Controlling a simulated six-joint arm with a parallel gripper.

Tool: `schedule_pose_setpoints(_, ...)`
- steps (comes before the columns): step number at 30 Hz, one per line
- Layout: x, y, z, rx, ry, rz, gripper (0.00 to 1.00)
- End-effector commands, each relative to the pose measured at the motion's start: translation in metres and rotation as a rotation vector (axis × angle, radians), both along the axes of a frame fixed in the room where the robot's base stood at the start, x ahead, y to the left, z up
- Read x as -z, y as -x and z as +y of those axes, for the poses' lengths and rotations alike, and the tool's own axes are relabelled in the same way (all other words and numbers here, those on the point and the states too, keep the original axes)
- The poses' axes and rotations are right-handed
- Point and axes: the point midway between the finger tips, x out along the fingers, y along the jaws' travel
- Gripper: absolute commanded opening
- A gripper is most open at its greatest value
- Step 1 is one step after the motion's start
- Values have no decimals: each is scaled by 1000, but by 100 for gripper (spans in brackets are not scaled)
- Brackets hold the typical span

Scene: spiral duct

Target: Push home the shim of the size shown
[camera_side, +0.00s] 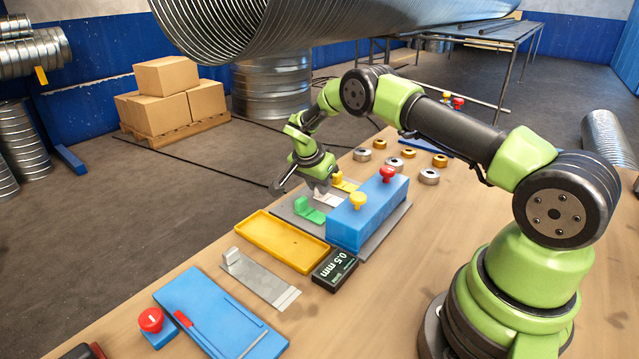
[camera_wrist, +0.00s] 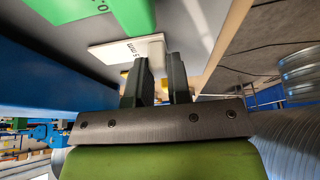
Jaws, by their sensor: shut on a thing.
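My gripper (camera_side: 318,184) points down at the far-left side of the blue block (camera_side: 368,222). In the wrist view my gripper (camera_wrist: 160,72) is shut on the upright tab of the white shim (camera_wrist: 122,50). The white shim's label is partly hidden and reads "5 mm" at its end. The white shim (camera_side: 327,199) lies between the green shim (camera_side: 308,211) and the yellow shim (camera_side: 344,183), beside the block. The green shim (camera_wrist: 95,12) also shows in the wrist view. The black size display (camera_side: 335,270) reads 0.5 mm. How far the white shim reaches under the block is hidden.
Yellow and red knobs top the block. Several metal rings (camera_side: 429,176) lie behind. The large spiral duct (camera_side: 300,28) hangs above.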

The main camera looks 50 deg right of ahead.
Motion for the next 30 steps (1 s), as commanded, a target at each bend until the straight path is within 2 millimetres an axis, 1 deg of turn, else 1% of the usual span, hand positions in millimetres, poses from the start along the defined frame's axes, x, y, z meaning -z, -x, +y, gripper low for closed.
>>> schedule_pose_setpoints(5,-1,6,-1,0,6,3,0)
schedule_pose_setpoints(12,-1,32,-4,2,14,5,0)
schedule_pose_setpoints(18,-1,47,-3,2,6,4,0)
schedule_pose_setpoints(29,0,52,-2,8,4,9,0)
schedule_pose_setpoints(30,0,52,-2,9,3,9,24)
